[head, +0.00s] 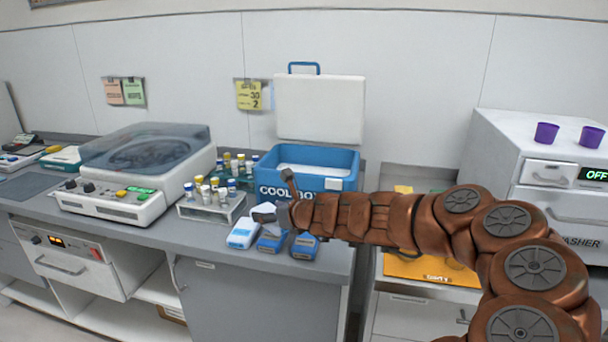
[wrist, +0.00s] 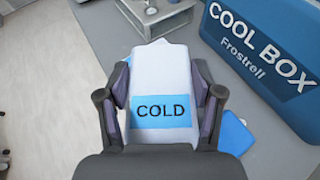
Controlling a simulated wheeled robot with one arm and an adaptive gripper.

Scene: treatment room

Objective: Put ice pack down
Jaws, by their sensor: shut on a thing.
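My gripper (head: 280,205) is shut on a white ice pack with a blue COLD label (wrist: 160,85), which sits between both fingers in the wrist view. In the head view the held ice pack (head: 264,212) shows as a small pale shape at the fingertips, in front of the cool box, above the counter packs. Whether it touches anything below is hard to tell. On the counter beneath lie a white and blue pack (head: 243,232) and two blue packs (head: 271,242) (head: 304,246). A blue piece (wrist: 237,135) shows beside the right finger in the wrist view.
The blue cool box (head: 345,165) stands open behind my gripper, its white lid (head: 320,108) raised. A tube rack (head: 212,208) and a centrifuge (head: 135,165) stand to the left. The grey counter (head: 200,243) is bare at its front left. An orange tray (head: 425,270) is at right.

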